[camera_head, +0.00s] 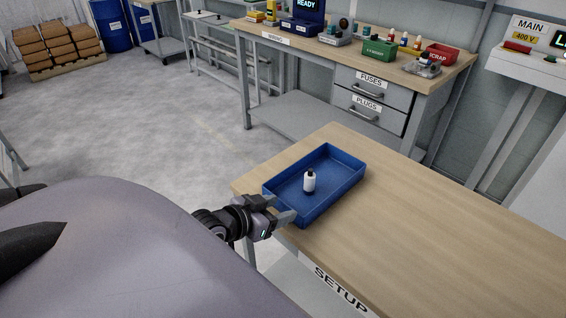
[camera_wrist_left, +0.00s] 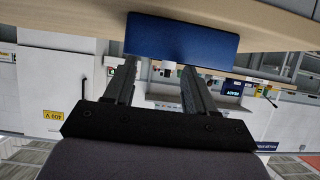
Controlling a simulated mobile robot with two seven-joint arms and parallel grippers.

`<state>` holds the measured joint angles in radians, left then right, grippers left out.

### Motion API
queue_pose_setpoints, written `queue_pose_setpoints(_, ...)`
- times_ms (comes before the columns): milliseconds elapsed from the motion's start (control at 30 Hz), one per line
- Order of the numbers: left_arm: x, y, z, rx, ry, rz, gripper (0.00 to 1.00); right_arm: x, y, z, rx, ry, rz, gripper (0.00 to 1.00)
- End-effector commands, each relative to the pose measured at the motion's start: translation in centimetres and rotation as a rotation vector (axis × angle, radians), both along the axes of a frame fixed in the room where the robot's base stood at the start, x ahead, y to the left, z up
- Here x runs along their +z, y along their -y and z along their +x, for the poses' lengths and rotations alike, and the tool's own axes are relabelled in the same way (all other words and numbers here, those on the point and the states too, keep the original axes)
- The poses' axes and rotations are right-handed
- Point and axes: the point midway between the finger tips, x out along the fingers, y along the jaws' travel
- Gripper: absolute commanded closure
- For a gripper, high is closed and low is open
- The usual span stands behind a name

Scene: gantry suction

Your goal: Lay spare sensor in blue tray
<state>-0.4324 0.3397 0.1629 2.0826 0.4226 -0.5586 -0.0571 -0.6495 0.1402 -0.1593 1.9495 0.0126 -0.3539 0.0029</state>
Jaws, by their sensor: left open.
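A small white cylinder with a black top, which looks like the spare sensor (camera_head: 310,182), stands upright inside the blue tray (camera_head: 341,199). The tray sits near the left corner of the wooden table. My left gripper (camera_head: 283,207) is open and empty, just outside the tray's near left wall. In the left wrist view, which is upside down, the tray wall (camera_wrist_left: 180,38) lies beyond the open fingers (camera_wrist_left: 158,82). A bit of the white cylinder (camera_wrist_left: 168,67) shows past the tray's rim between them. My right gripper is not in view.
The wooden table (camera_head: 440,240) with a SETUP label is bare to the right of the tray. A workbench (camera_head: 300,42) behind holds a green box (camera_head: 379,51), a red scrap bin (camera_head: 440,54) and other items. Open floor lies left of the table.

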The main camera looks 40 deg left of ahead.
Motion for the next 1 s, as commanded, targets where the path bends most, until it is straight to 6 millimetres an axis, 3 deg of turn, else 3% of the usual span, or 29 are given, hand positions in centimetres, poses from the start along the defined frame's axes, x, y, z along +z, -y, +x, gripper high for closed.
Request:
queue_pose_setpoints(33, -3.2, 2.2, -1.8, -0.014, -0.052, -0.005, 0.44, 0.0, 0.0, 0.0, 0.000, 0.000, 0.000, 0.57)
queue_pose_setpoints(133, -7.9, 6.6, -5.3, -0.054, -0.118, 0.006, 0.44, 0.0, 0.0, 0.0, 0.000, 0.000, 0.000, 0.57)
queue_pose_setpoints(200, -10.1, 9.5, -7.5, -0.086, -0.149, 0.010, 0.44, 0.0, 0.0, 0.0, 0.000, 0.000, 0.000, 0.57)
queue_pose_setpoints(333, -12.1, 13.1, -10.2, -0.133, -0.177, 0.014, 0.44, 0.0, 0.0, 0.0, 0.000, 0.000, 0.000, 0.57)
queue_pose_setpoints(467, -12.5, 14.1, -10.9, -0.147, -0.181, 0.017, 0.44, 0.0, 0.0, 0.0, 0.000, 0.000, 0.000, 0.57)
queue_pose_setpoints(1000, -12.5, 14.0, -10.8, -0.146, -0.180, 0.017, 0.44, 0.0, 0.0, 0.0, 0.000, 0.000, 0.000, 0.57)
